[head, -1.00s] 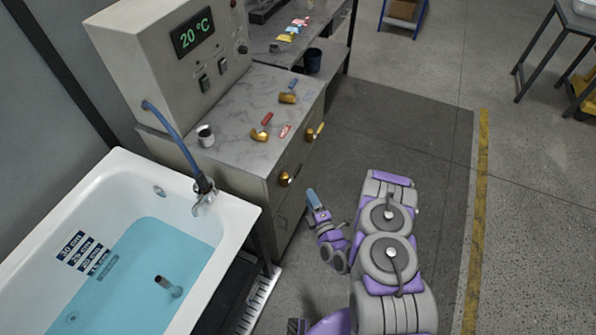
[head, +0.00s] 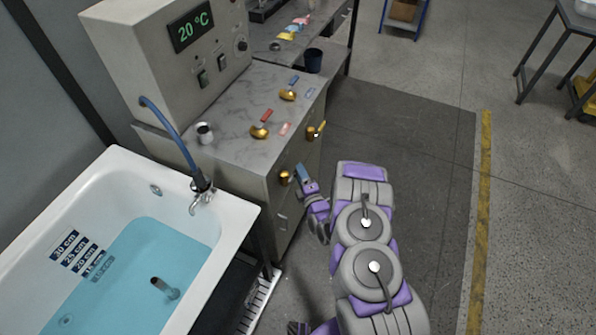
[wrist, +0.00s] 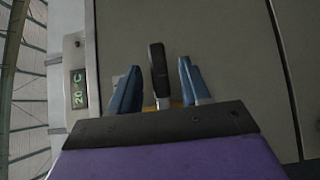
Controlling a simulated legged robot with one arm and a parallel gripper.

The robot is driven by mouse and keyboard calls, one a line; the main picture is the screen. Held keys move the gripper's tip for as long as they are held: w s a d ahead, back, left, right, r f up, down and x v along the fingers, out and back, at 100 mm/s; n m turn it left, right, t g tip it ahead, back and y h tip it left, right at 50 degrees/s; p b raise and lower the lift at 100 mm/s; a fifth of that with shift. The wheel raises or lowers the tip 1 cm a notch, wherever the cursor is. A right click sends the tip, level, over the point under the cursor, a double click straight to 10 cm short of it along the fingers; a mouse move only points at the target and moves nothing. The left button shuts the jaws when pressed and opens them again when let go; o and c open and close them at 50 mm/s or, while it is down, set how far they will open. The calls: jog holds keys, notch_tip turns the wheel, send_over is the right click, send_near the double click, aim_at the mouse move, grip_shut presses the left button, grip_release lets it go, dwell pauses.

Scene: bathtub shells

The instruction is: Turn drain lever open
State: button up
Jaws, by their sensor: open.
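A brass valve (head: 285,177) sits low on the cabinet front, close to the tub. In the wrist view a dark upright lever (wrist: 158,65) stands between my blue fingers, with a bit of brass behind its lower end. My gripper (head: 303,173) is open, just right of this valve in the head view. In the wrist view my gripper (wrist: 157,82) has one finger on each side of the lever, with a visible gap on both sides. No label shows, so I cannot read which lever is the drain's.
A second front valve with a yellow handle (head: 319,130) is just above and right. Red-handled (head: 261,127) and blue-handled (head: 289,92) valves are on the marble top. The water-filled bathtub (head: 232,212) stands left. Open floor (head: 410,140) lies right.

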jog(key=shift+b+x, duration=0.4)
jog(key=shift+x, duration=1.25)
jog(key=shift+c, duration=0.5)
grip_shut()
jog(key=shift+f, duration=0.1)
